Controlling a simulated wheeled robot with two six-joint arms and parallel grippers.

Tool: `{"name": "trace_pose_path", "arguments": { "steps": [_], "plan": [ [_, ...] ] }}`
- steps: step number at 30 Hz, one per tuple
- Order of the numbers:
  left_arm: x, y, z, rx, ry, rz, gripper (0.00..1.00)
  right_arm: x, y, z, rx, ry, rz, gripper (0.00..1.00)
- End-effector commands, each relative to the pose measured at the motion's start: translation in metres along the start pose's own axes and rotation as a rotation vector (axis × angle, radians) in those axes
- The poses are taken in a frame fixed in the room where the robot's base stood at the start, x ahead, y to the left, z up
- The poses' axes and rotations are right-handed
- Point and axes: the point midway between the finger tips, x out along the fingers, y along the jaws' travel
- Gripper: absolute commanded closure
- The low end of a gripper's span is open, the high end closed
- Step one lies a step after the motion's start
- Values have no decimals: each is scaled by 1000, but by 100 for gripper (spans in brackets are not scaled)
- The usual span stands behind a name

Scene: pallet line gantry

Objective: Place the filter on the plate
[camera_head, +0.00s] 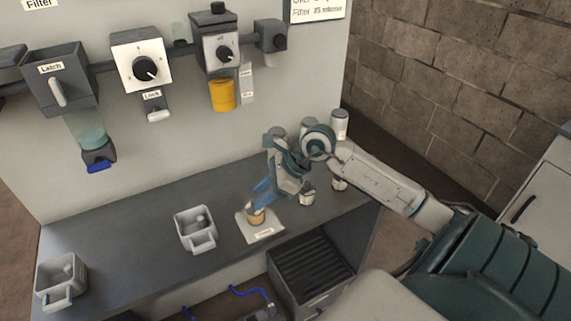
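The filter, a small tan cylinder (257,217), stands upright on or just above the white labelled plate (264,236) on the dark bench. My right gripper (254,206), with blue fingers, reaches down from the upper right. Its fingertips are right at the top of the filter and overlap it in the picture. Whether they are closed on it or parted around it is too small to tell. The contact between the filter's base and the plate is also hard to make out. My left gripper is not in view.
A grey square cup with a handle (196,231) stands left of the plate, and another (61,281) at the bench's far left. Small metal canisters (339,124) stand behind my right arm. A wall panel carries a latch box (60,78), a dial (141,62) and a yellow cylinder (222,95).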

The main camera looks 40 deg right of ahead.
Motion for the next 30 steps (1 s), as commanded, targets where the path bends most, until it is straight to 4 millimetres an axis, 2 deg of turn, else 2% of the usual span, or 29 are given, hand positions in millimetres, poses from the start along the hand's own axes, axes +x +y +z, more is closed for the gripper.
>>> {"name": "trace_pose_path", "arguments": {
  "steps": [9, 19, 22, 30],
  "plan": [
    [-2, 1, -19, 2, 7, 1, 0, -32, 0, -1, -2, 6, -1, 63],
    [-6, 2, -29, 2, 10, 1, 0, -57, 0, -1, -1, 7, 0, 63],
    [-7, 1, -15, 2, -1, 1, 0, -64, 1, -1, -1, 7, 3, 63],
    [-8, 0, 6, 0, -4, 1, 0, -77, 1, -1, 0, 8, 4, 63]
  ]
}}
